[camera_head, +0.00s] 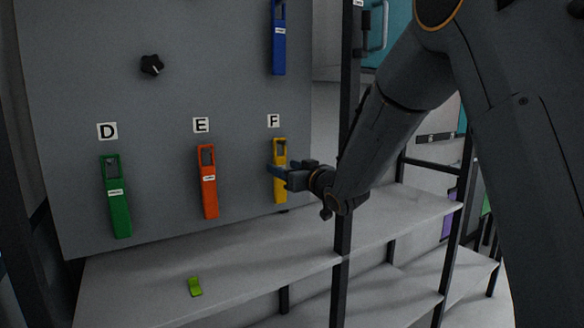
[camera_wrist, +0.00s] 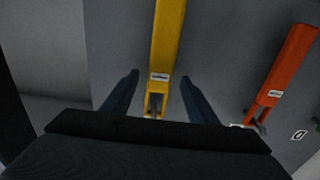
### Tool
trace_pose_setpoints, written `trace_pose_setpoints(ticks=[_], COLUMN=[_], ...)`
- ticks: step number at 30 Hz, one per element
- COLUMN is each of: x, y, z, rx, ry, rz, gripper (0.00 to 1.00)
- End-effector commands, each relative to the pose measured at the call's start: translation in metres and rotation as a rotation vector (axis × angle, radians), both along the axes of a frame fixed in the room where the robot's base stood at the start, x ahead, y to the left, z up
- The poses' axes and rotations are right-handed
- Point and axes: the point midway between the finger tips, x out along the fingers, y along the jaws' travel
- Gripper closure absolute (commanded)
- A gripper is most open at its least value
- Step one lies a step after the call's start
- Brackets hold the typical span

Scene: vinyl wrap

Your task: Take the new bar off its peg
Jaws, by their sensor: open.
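A yellow bar (camera_head: 280,155) hangs on the grey panel under the label F. My gripper (camera_head: 280,173) is at the middle of this bar, in front of the panel. In the wrist view the yellow bar (camera_wrist: 166,40) runs between the two dark fingers of my gripper (camera_wrist: 158,82), with a finger on each side and gaps visible. The jaws are open. The bar's slotted end and small white tag show in the wrist view. An orange bar (camera_head: 208,185) hangs under E and a green bar (camera_head: 116,205) under D. The pictures do not show which bar is the new one.
A blue bar (camera_head: 279,40) hangs higher on the panel (camera_head: 60,110), and a black knob (camera_head: 151,65) is at upper left. A shelf (camera_head: 140,285) below holds a small green piece (camera_head: 195,286). A dark upright post (camera_head: 345,130) stands right of the panel.

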Motion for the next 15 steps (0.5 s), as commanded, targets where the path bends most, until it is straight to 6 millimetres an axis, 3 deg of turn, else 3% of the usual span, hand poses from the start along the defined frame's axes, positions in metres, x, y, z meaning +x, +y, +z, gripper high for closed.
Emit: trace_pose_setpoints(ticks=[12,15], x=[0.0081,0.008], y=[0.0044,0.0043], z=[-0.0005,-0.0004], rx=[0.0,0.0], ry=[0.0,0.0], rz=[-0.001,-0.001], gripper=[0.47,0.6])
